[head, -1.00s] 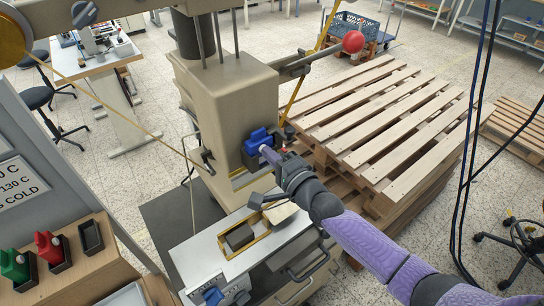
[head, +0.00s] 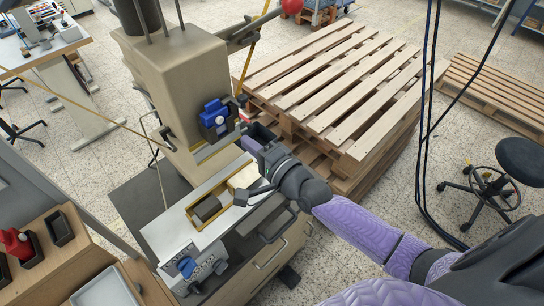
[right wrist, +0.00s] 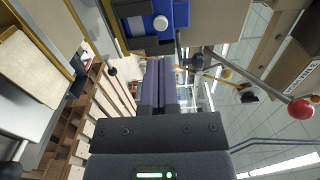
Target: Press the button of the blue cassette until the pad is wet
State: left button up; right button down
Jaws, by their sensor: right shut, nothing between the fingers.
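The blue cassette (head: 212,110) sits on the front of the beige stamping machine, with a white round button (head: 219,120) facing out. In the right wrist view the blue cassette (right wrist: 142,14) and its white button (right wrist: 160,22) show at the top, just beyond the fingers. My right gripper (head: 252,139) is shut and empty, right of and a little below the cassette in the head view, apart from the button. Its purple fingers (right wrist: 160,66) lie side by side in the right wrist view. I cannot make out the pad. My left gripper is not in view.
The beige press (head: 185,70) stands over a white bench top (head: 165,235) with a brass-framed fixture (head: 215,207) below the cassette. A stacked wooden pallet (head: 330,75) stands behind my right arm. Black cables (head: 425,120) hang at the right. Red and dark holders stand at the lower left.

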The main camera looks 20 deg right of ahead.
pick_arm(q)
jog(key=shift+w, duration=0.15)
pick_arm(e)
jog(key=v, duration=0.5)
jog(key=shift+s+d, duration=0.15)
jog(key=shift+s, duration=0.05)
jog(key=shift+r, duration=0.1)
jog(key=shift+s+d, duration=0.1)
